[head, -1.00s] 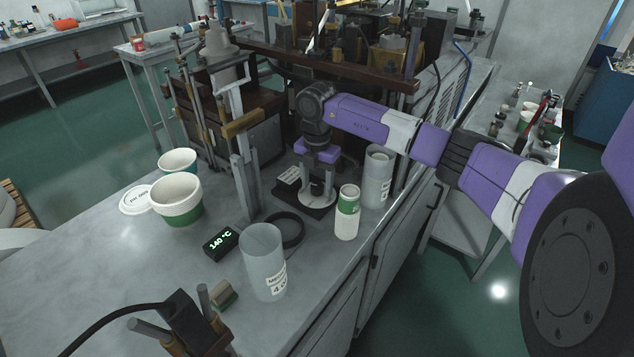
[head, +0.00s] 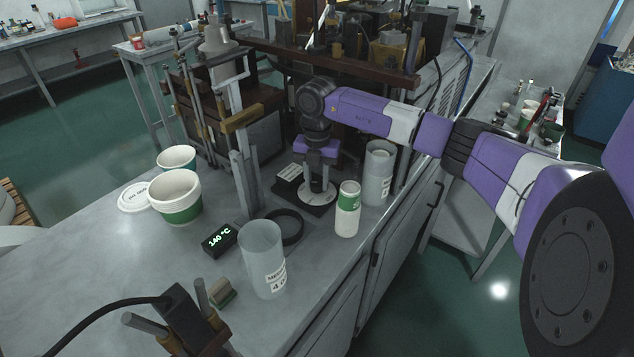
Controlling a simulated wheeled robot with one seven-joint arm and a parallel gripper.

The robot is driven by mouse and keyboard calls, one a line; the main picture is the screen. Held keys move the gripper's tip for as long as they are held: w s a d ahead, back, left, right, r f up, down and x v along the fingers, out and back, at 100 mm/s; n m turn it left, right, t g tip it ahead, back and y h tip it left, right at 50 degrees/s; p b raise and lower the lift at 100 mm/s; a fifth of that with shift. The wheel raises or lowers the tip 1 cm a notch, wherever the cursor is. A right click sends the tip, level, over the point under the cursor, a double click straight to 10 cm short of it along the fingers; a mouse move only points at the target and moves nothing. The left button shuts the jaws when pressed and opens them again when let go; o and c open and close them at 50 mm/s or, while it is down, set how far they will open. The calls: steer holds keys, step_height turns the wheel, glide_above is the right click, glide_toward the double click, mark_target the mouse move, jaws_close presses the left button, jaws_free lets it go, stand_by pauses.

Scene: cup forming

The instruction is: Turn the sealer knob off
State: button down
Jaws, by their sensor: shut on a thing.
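The sealer knob's round white dial (head: 318,196) lies on a dark base plate on the metal bench, near the middle of the head view. My gripper (head: 318,182) points straight down over the dial from my purple and white arm. Its fingers are shut on the knob at the dial's centre. The knob itself is mostly hidden between the fingers, so its angle cannot be read. A small white label plate (head: 289,173) sits just left of the dial. A display box (head: 219,240) reads 140 °C.
A green and white bottle (head: 347,210) and a clear cylinder (head: 377,178) stand close right of the dial. A black ring (head: 287,227) and a measuring cup (head: 264,262) are in front. Paper cups (head: 176,198) stand left. The forming machine (head: 240,150) rises behind and left.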

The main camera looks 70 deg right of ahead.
steer(key=n+b, duration=0.2)
steer(key=n, duration=0.1)
steer(key=shift+d+f+n, duration=0.1)
steer(key=shift+n, duration=0.2)
steer(key=n+b, duration=0.2)
steer(key=n, duration=0.1)
steer(key=shift+n, duration=0.3)
steer(key=n+b, duration=0.2)
steer(key=n, duration=0.1)
steer(key=shift+n+b, duration=0.4)
steer(key=n+b, duration=0.2)
steer(key=n, duration=0.1)
steer(key=shift+n, duration=0.3)
steer(key=n+b, duration=0.1)
steer(key=n, duration=0.2)
steer(key=shift+n+b, duration=0.3)
steer(key=shift+b, duration=0.1)
steer(key=n+b, duration=0.1)
steer(key=n, duration=0.2)
steer(key=shift+n, duration=0.3)
steer(key=n+b, duration=0.1)
steer(key=n, duration=0.2)
steer(key=shift+n, duration=0.3)
steer(key=shift+w+r+n, duration=0.1)
steer(key=shift+r+n, duration=0.1)
steer(key=shift+n, duration=1.7)
